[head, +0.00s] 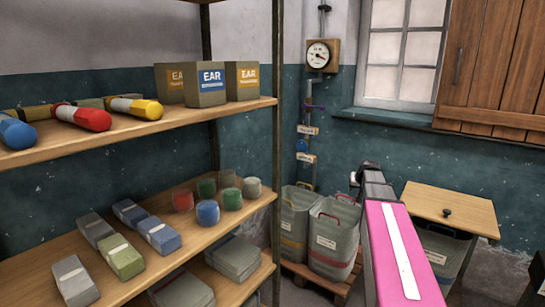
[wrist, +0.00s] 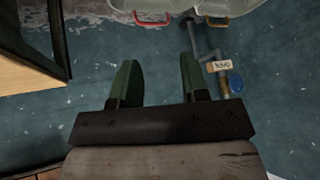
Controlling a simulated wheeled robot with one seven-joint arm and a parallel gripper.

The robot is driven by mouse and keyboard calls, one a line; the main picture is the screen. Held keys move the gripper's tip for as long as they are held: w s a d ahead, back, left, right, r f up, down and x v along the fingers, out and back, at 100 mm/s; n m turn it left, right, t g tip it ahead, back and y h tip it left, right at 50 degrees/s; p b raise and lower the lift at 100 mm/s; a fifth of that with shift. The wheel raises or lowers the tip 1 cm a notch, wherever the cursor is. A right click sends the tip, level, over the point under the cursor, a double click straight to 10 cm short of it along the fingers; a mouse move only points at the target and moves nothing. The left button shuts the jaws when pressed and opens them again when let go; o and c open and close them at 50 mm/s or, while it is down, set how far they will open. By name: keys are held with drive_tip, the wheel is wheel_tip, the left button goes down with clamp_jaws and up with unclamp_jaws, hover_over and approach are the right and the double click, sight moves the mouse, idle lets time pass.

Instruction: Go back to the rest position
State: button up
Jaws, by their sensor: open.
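My gripper (wrist: 158,72) shows in the wrist view with its two green fingers apart and nothing between them. Behind the fingers is the blue-green wall. In the head view my pink arm reaches forward at the lower right. The fingers cannot be made out clearly there.
Wooden shelves (head: 150,125) on the left hold cartons (head: 212,85), coloured cylinders (head: 82,116), small jars (head: 207,212) and packs. Grey bins (head: 333,236) stand on a pallet by the wall. A wooden-topped table (head: 450,205) is right of my arm. A gauge (head: 319,56) hangs above.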

drive_tip(key=s+a+f+g, duration=0.2)
drive_tip(key=s+a+f, duration=0.4)
drive_tip(key=s, duration=0.3)
drive_tip(key=s+a+f+n+g, duration=0.1)
drive_tip(key=s+a+f+g, duration=0.2)
drive_tip(key=s+a+f, duration=0.3)
drive_tip(key=s+a+f+g, duration=0.2)
drive_tip(key=s+a+f, duration=0.4)
drive_tip(key=s, duration=0.8)
drive_tip(key=shift+a+f+n, duration=0.3)
drive_tip(key=shift+a+f, duration=0.1)
drive_tip(key=shift+a, duration=0.25)
drive_tip(key=shift+s+d, duration=0.1)
